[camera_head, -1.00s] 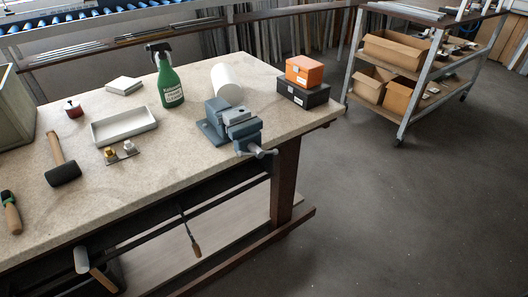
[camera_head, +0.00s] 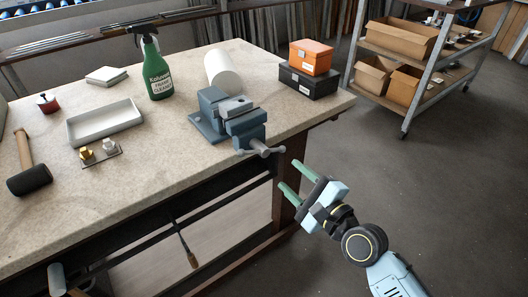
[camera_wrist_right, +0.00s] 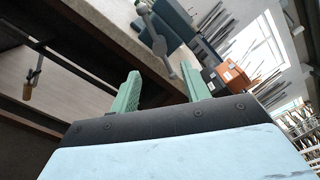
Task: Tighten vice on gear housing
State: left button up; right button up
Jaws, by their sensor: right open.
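The blue-grey vice (camera_head: 228,114) stands on the bench's right front part, its screw and handle (camera_head: 260,149) sticking out past the front edge. A light grey block, likely the gear housing (camera_head: 235,105), sits between its jaws; I cannot tell how tightly it is held. My right gripper (camera_head: 287,177) is open and empty, below and right of the handle, off the bench, its green fingers pointing toward the bench. In the right wrist view the handle (camera_wrist_right: 158,43) shows ahead of the two spread fingers (camera_wrist_right: 164,92), apart from them. My left gripper is not in view.
The stone-topped bench (camera_head: 150,170) carries a green spray bottle (camera_head: 157,72), a white roll (camera_head: 221,70), an orange box (camera_head: 311,57) on a black box (camera_head: 309,83), a tray (camera_head: 104,123) and a mallet (camera_head: 29,180). A shelf cart (camera_head: 405,75) stands back right. The floor on the right is clear.

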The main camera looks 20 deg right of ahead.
aim_at(264, 151)
jog(key=b+x, duration=0.1)
jog(key=x, duration=1)
jog(key=shift+w+f, duration=0.1)
jog(key=shift+w, duration=0.15)
grip_shut()
